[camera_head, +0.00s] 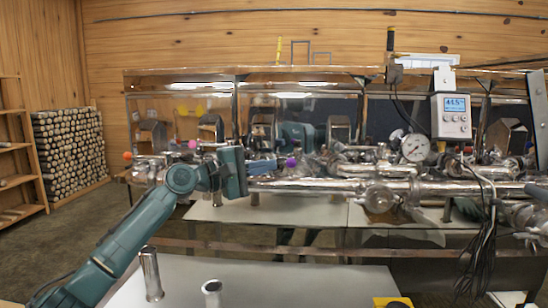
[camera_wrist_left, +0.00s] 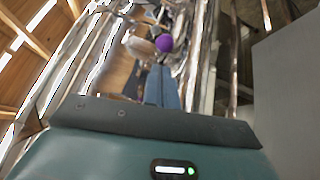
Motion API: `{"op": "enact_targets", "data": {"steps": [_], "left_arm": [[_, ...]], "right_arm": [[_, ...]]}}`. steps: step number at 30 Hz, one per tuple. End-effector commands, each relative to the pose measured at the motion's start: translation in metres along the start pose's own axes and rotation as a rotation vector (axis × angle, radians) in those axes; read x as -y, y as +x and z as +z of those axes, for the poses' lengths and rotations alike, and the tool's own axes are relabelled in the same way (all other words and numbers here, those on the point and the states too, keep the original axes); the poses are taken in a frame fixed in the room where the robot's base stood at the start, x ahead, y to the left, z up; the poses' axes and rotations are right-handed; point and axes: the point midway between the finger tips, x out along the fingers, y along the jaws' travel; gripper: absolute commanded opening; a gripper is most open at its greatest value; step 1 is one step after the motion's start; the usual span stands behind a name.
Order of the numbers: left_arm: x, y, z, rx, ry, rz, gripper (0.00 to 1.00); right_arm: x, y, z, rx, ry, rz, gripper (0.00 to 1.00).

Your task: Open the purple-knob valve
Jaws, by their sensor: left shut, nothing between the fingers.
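The purple knob (camera_head: 291,162) sits on the metal pipework, around the middle of the head view. It also shows as a purple ball (camera_wrist_left: 164,43) in the left wrist view, just beyond my fingertips. My left gripper (camera_head: 274,166) reaches in from the left, level with the pipes. Its blue fingers (camera_wrist_left: 161,72) are shut together with nothing between them. The fingertips are close to the knob's left side in the head view; I cannot tell whether they touch it. The valve body and handle below the knob are mostly hidden. My right gripper is not in view.
An orange knob (camera_head: 127,156) and a pink knob (camera_head: 193,144) stand farther left. A pressure gauge (camera_head: 415,147) and a digital display box (camera_head: 452,116) with hanging cables are at right. Two metal cylinders (camera_head: 151,274) (camera_head: 212,292) stand on the near white table (camera_head: 290,284).

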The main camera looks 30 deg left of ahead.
Motion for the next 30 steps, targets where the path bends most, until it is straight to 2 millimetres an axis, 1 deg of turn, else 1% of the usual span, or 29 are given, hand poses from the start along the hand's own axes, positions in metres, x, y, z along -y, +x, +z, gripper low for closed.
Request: {"op": "enact_targets", "data": {"steps": [1,3,7,18,24,30], "left_arm": [[-0.003,0.008,0.0,0.001,-0.001,0.003,0.0],[-0.002,0.016,0.0,0.0,-0.001,0.002,0.0],[-0.001,0.024,0.0,0.0,-0.001,0.001,0.0],[0.0,0.026,0.0,-0.001,0.001,0.0,0.0],[-0.001,0.031,0.01,0.002,-0.002,0.0,0.0],[0.002,0.03,0.009,0.001,0.0,-0.001,0.0]], "right_arm": [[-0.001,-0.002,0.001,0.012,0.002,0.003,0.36],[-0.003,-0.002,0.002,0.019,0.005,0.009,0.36],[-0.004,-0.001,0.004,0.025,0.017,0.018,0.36],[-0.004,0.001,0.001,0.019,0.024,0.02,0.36],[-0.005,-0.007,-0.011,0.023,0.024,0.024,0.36],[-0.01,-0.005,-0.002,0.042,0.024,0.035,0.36]]}}
